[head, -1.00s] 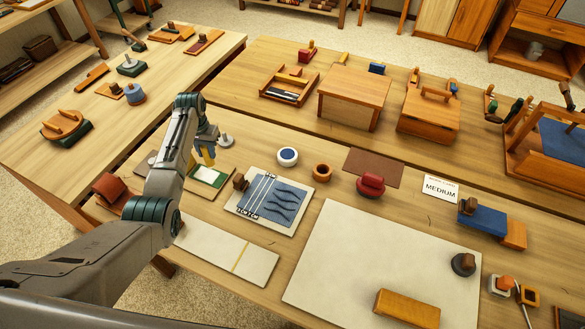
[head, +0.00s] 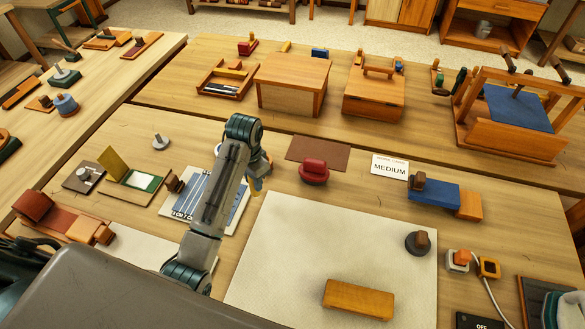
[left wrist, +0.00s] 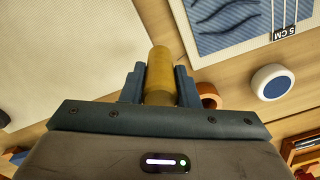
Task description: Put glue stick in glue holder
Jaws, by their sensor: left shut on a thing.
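My left gripper (head: 258,176) is shut on a yellow-brown cylinder, which I take as the glue stick (head: 257,186). In the left wrist view the stick (left wrist: 159,72) stands out between the two dark jaws (left wrist: 160,84). The gripper is above the table, between the blue-patterned board and the red-handled block. An orange-brown wooden ring, likely the glue holder (left wrist: 209,92), shows just right of the right jaw in the left wrist view, apart from the stick there. In the head view my gripper mostly hides this ring.
A white and blue roll (left wrist: 271,83) lies near the ring. The blue-patterned board (head: 232,212), red-handled block (head: 314,172), brown mat (head: 318,152) and large pale sheet (head: 330,250) surround the gripper. A green-edged pad (head: 145,182) lies to the left.

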